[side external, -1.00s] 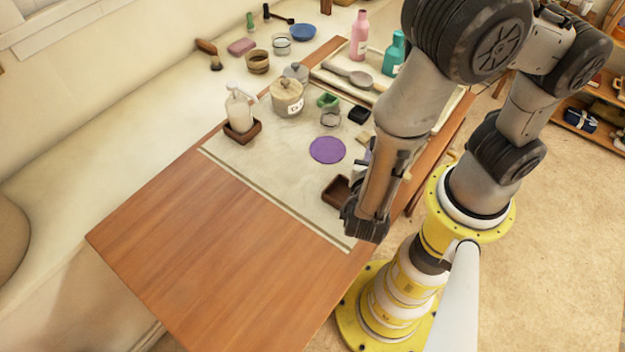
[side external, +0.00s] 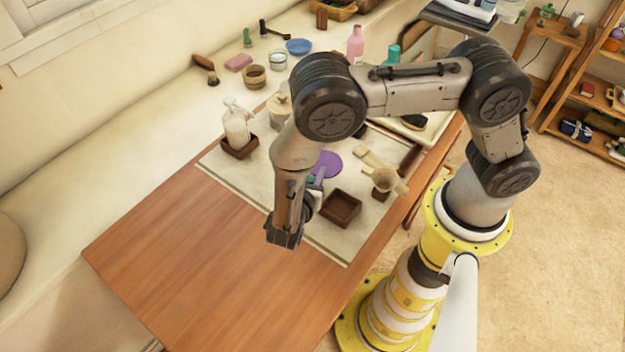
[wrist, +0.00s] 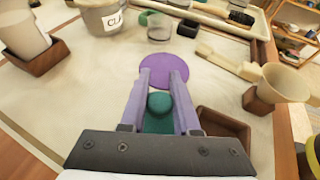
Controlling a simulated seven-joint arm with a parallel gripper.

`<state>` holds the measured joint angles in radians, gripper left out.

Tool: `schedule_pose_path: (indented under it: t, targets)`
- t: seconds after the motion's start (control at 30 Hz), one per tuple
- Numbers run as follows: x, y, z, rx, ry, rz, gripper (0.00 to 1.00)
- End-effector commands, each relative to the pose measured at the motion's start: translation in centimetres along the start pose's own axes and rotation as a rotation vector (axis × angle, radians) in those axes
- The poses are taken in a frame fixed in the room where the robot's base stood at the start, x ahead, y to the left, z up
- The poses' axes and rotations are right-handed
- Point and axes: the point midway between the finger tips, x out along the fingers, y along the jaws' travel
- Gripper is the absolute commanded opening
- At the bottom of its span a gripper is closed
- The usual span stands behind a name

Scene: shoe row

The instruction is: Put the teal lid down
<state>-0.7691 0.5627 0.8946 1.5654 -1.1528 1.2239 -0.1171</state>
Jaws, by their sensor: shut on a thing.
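The teal lid (wrist: 160,118), with a round knob, is between the fingers of my gripper (wrist: 163,70) in the wrist view. My gripper is shut on it. In the side external view my gripper (side external: 314,190) is left of a square brown tray, above the pale mat (side external: 265,190), and only a bit of teal shows there. A flat purple disc (wrist: 163,60) lies on the mat beyond the fingertips. It also shows in the side external view (side external: 328,163), partly behind my arm. The lid's underside and its height above the mat are hidden.
The square brown tray (side external: 340,208) is right of my gripper. A beige cup (side external: 384,179) stands farther right. A white pump bottle (side external: 236,126) stands in a brown holder at left. A labelled jar (wrist: 103,18) is at the back. The front wooden table (side external: 190,260) is clear.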

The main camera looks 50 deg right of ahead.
Motion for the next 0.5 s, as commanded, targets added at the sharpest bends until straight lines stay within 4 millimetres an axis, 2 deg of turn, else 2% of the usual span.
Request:
schedule_pose_path:
  t: [0.2, 0.5]
  targets:
    - [1.2, 0.2, -2.6, -0.003, -0.002, -0.001, 0.0]
    - [1.4, 0.2, -3.1, -0.001, -0.001, 0.0, 0.0]
